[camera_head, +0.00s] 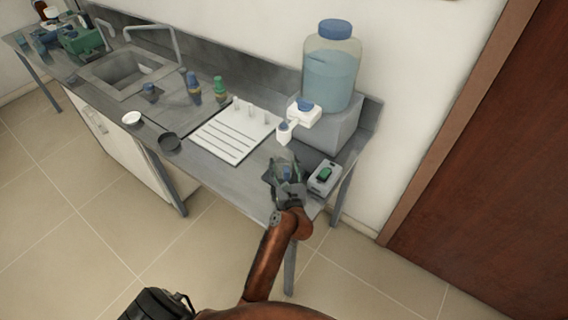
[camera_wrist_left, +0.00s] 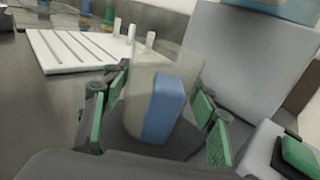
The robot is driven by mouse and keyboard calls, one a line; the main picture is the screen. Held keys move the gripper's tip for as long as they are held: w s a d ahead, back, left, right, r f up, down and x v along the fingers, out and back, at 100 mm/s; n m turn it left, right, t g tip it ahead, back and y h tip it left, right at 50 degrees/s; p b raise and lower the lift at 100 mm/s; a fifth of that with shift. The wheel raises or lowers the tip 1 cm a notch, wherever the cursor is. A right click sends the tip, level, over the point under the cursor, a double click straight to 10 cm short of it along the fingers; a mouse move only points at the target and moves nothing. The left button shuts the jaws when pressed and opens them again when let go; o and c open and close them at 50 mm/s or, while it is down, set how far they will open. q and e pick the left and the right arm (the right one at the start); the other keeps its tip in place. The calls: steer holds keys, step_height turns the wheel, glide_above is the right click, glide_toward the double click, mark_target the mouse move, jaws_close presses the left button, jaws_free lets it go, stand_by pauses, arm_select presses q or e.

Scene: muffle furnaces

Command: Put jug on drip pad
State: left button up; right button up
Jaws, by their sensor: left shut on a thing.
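The jug (camera_wrist_left: 160,100) is a pale translucent vessel with a blue upright part on the side facing the left wrist camera. My left gripper (camera_head: 287,172) is shut on it, with green finger pads on both sides of the jug in the left wrist view. In the head view the jug is mostly hidden by the gripper, at the front right of the grey bench. A white grooved pad with upright pegs (camera_head: 228,139) lies left of the gripper; it also shows in the left wrist view (camera_wrist_left: 75,52). I cannot tell whether it is the drip pad. My right gripper is not in view.
A large bottle of blue liquid (camera_head: 332,72) stands on a grey block (camera_head: 336,128) behind the gripper, with a white tap unit (camera_head: 300,114) in front. A grey box with a green top (camera_head: 325,178) is close on the right.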

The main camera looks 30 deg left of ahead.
mark_target(284, 145)
arm_select(q)
steer(key=o, duration=1.2)
step_height(284, 145, up, 10)
steer(key=shift+f, duration=0.1)
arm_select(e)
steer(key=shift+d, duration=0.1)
